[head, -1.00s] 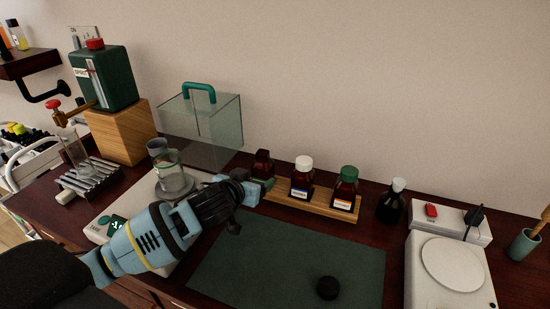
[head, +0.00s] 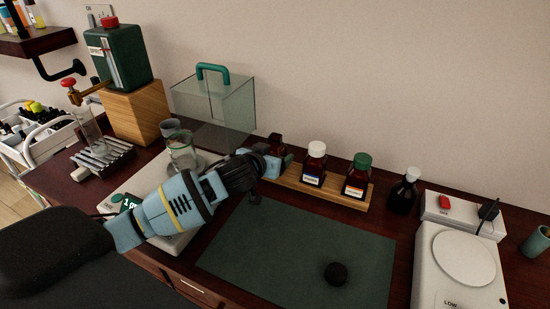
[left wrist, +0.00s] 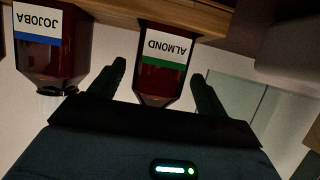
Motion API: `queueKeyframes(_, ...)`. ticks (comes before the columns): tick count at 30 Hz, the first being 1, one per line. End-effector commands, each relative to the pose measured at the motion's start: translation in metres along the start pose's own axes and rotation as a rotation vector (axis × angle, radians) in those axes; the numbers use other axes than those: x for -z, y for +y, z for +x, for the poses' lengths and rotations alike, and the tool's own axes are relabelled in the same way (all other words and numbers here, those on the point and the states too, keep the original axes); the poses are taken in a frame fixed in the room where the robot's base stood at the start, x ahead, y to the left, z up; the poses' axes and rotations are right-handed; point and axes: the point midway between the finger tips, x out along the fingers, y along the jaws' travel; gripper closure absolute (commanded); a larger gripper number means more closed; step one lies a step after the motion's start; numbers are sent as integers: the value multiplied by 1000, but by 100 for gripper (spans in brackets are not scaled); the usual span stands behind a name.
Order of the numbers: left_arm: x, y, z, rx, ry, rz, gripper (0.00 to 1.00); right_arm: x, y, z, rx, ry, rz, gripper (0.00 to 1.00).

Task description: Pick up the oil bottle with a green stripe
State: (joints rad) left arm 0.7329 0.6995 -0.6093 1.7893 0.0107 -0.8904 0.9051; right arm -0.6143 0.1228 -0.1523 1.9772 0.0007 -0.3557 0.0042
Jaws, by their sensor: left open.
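The oil bottle with a green stripe (left wrist: 163,60) is dark brown and labelled ALMOND. It appears upside down in the left wrist view, between the two fingers of my left gripper (left wrist: 160,88). The fingers are open, with a gap on each side of the bottle. In the head view my left gripper (head: 273,165) is at the left end of the wooden rack (head: 333,193). It covers most of the bottle there, and only the dark upper part (head: 275,142) shows. The JOJOBA bottle with a blue stripe (left wrist: 52,48) stands beside it. My right gripper is not in view.
A green-capped bottle (head: 358,176) stands at the rack's right end. A glass box (head: 215,105) is behind my gripper, and a glass beaker (head: 181,155) is left of it. A black round object (head: 336,273) lies on the mostly clear green mat (head: 290,245).

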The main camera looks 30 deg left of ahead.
Motion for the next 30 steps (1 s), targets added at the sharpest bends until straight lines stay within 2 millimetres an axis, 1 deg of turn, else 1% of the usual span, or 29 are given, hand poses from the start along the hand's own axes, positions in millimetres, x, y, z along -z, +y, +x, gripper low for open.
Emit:
queueKeyframes(1,2,1,7,2,1,0,24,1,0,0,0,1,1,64)
queueKeyframes(4,3,2,19,1,0,-1,24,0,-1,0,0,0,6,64)
queueKeyframes(8,2,2,31,0,-1,-1,24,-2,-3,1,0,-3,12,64)
queueKeyframes(12,2,2,36,0,-1,-1,24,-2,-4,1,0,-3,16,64)
queueKeyframes(18,2,2,35,0,0,-1,24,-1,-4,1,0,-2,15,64)
queueKeyframes(30,2,2,35,0,1,-1,76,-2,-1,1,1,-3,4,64)
